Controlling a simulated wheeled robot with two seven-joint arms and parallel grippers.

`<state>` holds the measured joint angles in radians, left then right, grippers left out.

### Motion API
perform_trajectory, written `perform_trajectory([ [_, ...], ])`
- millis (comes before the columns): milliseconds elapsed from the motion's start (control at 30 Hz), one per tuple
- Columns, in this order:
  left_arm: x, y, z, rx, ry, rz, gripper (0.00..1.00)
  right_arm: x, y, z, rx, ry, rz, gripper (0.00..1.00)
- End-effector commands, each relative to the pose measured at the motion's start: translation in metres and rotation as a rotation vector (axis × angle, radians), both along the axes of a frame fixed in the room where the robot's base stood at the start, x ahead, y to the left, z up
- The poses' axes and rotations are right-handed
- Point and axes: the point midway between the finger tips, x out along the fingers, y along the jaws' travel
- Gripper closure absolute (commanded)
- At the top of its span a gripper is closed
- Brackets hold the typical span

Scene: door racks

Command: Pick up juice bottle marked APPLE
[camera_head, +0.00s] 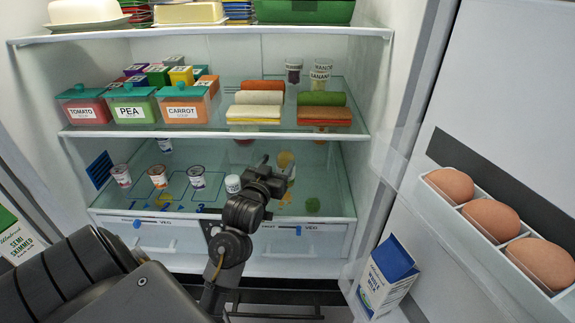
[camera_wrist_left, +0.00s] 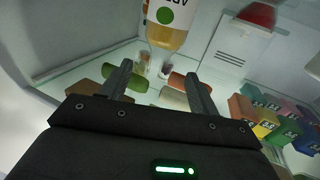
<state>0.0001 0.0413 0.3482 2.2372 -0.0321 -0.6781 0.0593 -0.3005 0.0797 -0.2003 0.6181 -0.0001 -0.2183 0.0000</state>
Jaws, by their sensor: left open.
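The juice bottle (camera_wrist_left: 166,36) is at the top centre of the left wrist view, with amber juice and a white label. The label is cut off by the frame edge; part of the lettering and a green dot show. My left gripper (camera_wrist_left: 158,74) is open, its fingers apart with nothing between them, and the bottle appears beyond the tips. In the head view my left gripper (camera_head: 278,168) is at the lower glass shelf. An amber shape (camera_head: 286,158) just behind it is mostly hidden and may be the bottle. My right gripper is not in view.
Small pots (camera_head: 196,177) stand left of the gripper on the lower shelf (camera_head: 330,190). The shelf above holds TOMATO, PEA and CARROT tubs (camera_head: 184,104) and stacked rolls (camera_head: 320,99). An egg rack (camera_head: 490,218) and a milk carton (camera_head: 388,277) are at right.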

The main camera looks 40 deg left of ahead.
Motion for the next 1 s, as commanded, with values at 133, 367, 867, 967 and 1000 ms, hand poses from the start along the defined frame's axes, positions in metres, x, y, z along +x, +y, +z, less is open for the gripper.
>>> perform_trajectory([
  [133,0.024,0.008,0.004,-0.001,0.000,0.000,0.39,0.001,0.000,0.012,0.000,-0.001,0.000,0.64],
  [367,0.037,0.012,0.001,0.000,0.000,-0.001,0.39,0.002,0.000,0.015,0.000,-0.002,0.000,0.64],
  [867,0.083,0.030,0.003,0.000,0.002,-0.001,0.39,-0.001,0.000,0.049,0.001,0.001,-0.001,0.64],
  [967,0.086,0.031,0.001,0.000,0.002,-0.001,0.39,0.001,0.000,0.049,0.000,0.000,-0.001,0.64],
  [1000,0.086,0.031,0.001,0.001,0.001,-0.001,0.39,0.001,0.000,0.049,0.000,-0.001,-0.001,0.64],
])
